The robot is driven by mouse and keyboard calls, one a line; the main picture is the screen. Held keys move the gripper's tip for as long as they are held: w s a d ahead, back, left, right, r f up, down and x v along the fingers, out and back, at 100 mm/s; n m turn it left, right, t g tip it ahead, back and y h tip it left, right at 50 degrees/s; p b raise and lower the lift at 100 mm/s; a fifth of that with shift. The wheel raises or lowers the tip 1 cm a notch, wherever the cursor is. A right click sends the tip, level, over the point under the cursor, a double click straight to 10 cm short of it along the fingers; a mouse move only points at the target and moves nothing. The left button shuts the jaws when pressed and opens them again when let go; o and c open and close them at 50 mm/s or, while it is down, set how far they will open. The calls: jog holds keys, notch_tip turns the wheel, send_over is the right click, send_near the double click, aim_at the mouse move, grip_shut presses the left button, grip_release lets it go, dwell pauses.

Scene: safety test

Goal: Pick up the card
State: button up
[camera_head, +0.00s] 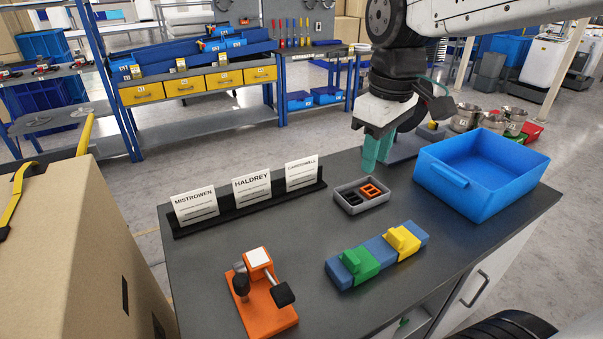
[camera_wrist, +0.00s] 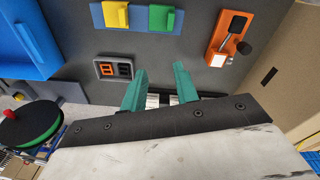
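Three white cards stand upright in a black holder (camera_head: 250,207) on the dark table in the head view. They read MISTROWEN (camera_head: 195,206), HALDREY (camera_head: 252,187) and a third name (camera_head: 301,174) that looks like CARDSWELL. My gripper (camera_head: 376,158) has teal fingers, pointing down above the table's back part, right of the cards. In the wrist view its fingers (camera_wrist: 161,72) are apart with nothing held at the tips. Pale patches show between the finger bases there; I cannot tell whether they are cards.
A small grey tray (camera_head: 349,208) with black and orange pieces sits near my gripper. A blue bin (camera_head: 470,200) stands at the right. A blue block (camera_head: 340,272) with green and yellow parts and an orange clamp (camera_head: 270,317) with a white square lie in front. A cardboard box (camera_head: 80,260) is left.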

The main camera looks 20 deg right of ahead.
jog(key=w+a+f+n, duration=0.15)
jog(key=w+n, duration=0.45)
jog(key=w, duration=1)
jog(key=n+g, duration=0.1)
jog(key=n, duration=0.7)
send_over(302, 161)
notch_tip(302, 161, down, 12)
jog(key=f, duration=0.1)
notch_tip(302, 161, down, 6)
jog(key=shift+w+r, duration=0.1)
jog(key=shift+f, duration=0.6)
grip_shut()
